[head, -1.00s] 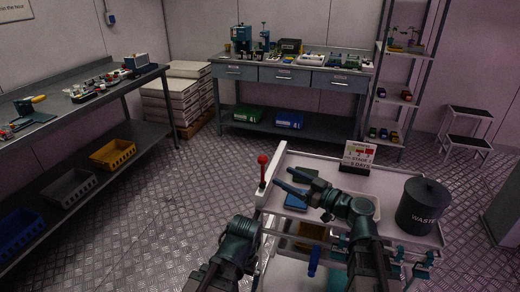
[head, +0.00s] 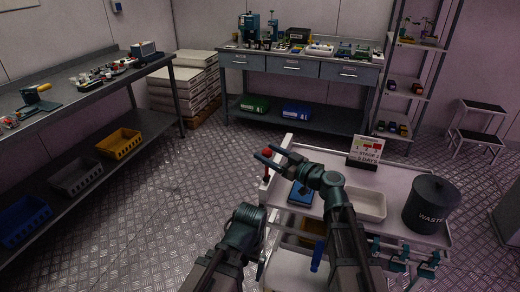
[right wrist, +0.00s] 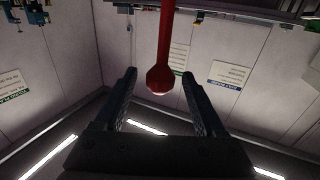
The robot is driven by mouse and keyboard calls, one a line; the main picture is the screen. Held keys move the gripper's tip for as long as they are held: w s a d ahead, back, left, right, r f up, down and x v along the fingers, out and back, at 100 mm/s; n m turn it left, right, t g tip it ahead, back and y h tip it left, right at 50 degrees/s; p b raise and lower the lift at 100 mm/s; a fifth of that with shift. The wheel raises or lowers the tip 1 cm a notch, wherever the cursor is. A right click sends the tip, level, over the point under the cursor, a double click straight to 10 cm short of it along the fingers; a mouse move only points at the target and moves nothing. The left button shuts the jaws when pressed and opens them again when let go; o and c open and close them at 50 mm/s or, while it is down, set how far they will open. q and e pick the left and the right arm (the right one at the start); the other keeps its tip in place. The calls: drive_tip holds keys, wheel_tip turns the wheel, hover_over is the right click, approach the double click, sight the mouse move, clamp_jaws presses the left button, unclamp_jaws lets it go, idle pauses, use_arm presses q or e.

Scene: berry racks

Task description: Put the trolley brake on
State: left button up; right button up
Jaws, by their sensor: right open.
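The white trolley (head: 395,180) stands in front of me in the head view. A red lever with a rounded knob (head: 267,154), apparently the brake lever, stands roughly upright at its left end. My right gripper (head: 264,152) is open with its fingertips at the knob. In the right wrist view the red knob (right wrist: 160,79) lies between the spread fingers (right wrist: 160,90), with a gap on each side. My left arm shows at the lower middle of the head view, but its fingers cannot be made out.
On the trolley are a blue item (head: 300,194), a white tray (head: 364,204), a sign (head: 366,149) and a black waste bin (head: 431,204). A long bench (head: 90,98) runs along the left, with another bench (head: 300,66) at the back. The floor between is clear.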

drive_tip(key=shift+x, duration=1.95)
clamp_jaws()
